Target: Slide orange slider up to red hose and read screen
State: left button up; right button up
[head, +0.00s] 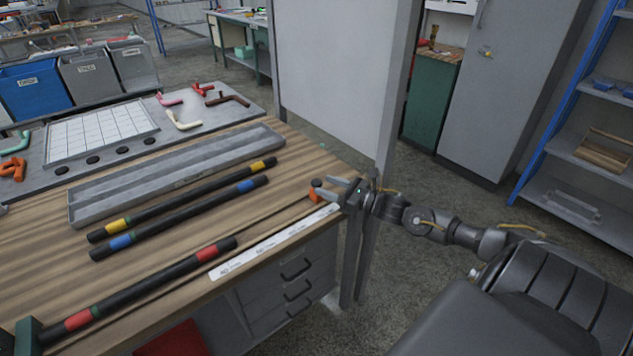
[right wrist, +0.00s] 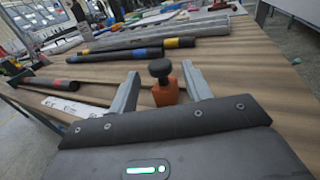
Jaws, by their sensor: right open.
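The orange slider (head: 313,196) has a black knob on top and sits near the right end of the wooden table, on a thin dark line along it. My right gripper (head: 322,187) is open, with its fingers on either side of the slider; in the right wrist view the orange body (right wrist: 166,94) shows between them with gaps. The red-banded black hose (head: 150,285) lies at the front left, well apart from the slider; it also shows in the right wrist view (right wrist: 50,86). I cannot make out a screen. My left gripper is not in view.
A white marked strip (head: 275,243) runs along the front table edge. Blue-banded (head: 185,214) and yellow-banded (head: 190,196) hoses lie behind, before a grey tray (head: 90,205). A green block (head: 28,335) stands at the red hose's left end. A grey post (head: 392,110) rises behind the gripper.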

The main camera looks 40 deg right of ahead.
aim_at(321, 184)
jog(key=shift+x, duration=2.15)
grip_shut()
